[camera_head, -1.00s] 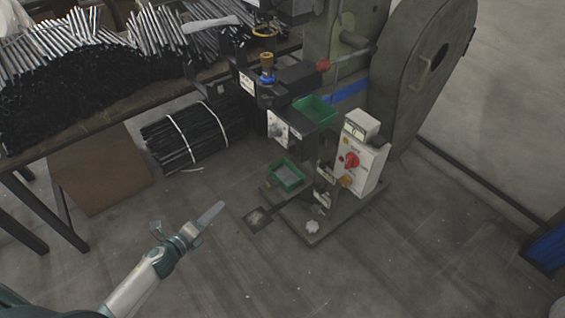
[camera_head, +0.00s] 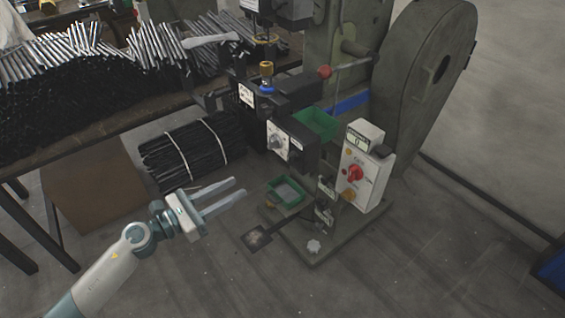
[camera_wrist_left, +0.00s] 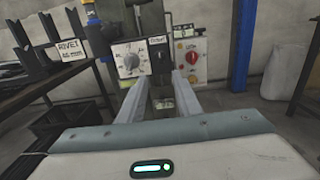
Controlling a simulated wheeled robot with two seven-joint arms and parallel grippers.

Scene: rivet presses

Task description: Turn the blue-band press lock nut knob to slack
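The blue-band press (camera_head: 398,113) is a green machine at the right, with a blue stripe (camera_head: 347,104). A round knob on a white dial plate (camera_head: 278,141) faces left on its front; the same dial (camera_wrist_left: 130,59) shows upper left of centre in the left wrist view. The pointer setting is too small to read. A brass knob (camera_head: 266,70) with a blue ring stands higher on the press head. My left gripper (camera_head: 238,187) is open and empty, left of the press and below the dial, apart from it. Its two fingers also show in the wrist view (camera_wrist_left: 160,87). My right gripper is out of view.
A control box (camera_head: 361,172) with a red knob stands right of the dial. Green trays (camera_head: 286,193) sit on the press. A table (camera_head: 100,130) with piled rods and a tied black bundle (camera_head: 183,150) are at the left.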

